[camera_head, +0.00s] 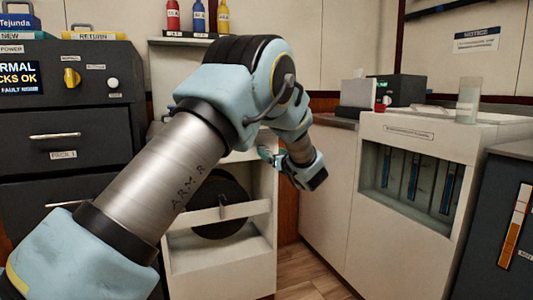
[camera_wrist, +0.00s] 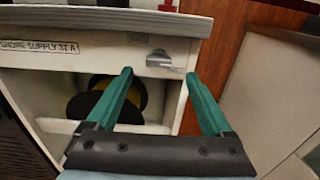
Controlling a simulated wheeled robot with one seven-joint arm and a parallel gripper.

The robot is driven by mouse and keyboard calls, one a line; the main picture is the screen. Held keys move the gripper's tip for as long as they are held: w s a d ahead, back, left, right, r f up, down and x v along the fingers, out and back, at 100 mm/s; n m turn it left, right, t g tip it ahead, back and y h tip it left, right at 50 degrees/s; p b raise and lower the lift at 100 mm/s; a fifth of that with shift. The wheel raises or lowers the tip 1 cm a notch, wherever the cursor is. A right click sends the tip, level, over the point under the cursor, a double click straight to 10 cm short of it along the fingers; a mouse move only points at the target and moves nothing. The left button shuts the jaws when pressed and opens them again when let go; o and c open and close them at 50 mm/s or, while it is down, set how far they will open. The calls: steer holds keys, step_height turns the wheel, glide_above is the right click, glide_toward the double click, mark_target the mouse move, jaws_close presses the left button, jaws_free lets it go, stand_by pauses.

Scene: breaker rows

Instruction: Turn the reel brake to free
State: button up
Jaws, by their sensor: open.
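A white cabinet (camera_head: 180,255) holds a dark cable reel (camera_head: 222,215) in its open bay, partly hidden behind my arm and a white crossbar. In the wrist view the reel (camera_wrist: 105,97) shows black and yellow. A small grey knob (camera_wrist: 159,58) sits on the cabinet's upper front panel, to the right of the "SHORE SUPPLY" label; it may be the reel brake, but its markings are too small to read. My gripper (camera_wrist: 158,75) is open and empty, its green fingers pointing toward the panel, with the knob between and just beyond the fingertips in the picture. I cannot tell the remaining distance.
A grey worktop edge (camera_wrist: 110,17) overhangs the panel. A wooden strip (camera_wrist: 232,50) and a pale cabinet (camera_wrist: 265,100) stand close on the right. Red, blue and yellow bottles (camera_head: 198,16) stand on a shelf above. Dark drawers (camera_head: 60,135) are at left.

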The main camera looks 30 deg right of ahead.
mark_target(264, 149)
steer(key=w, duration=0.6)
steer(key=shift+d, duration=0.3)
jaws_close()
stand_by(0.4)
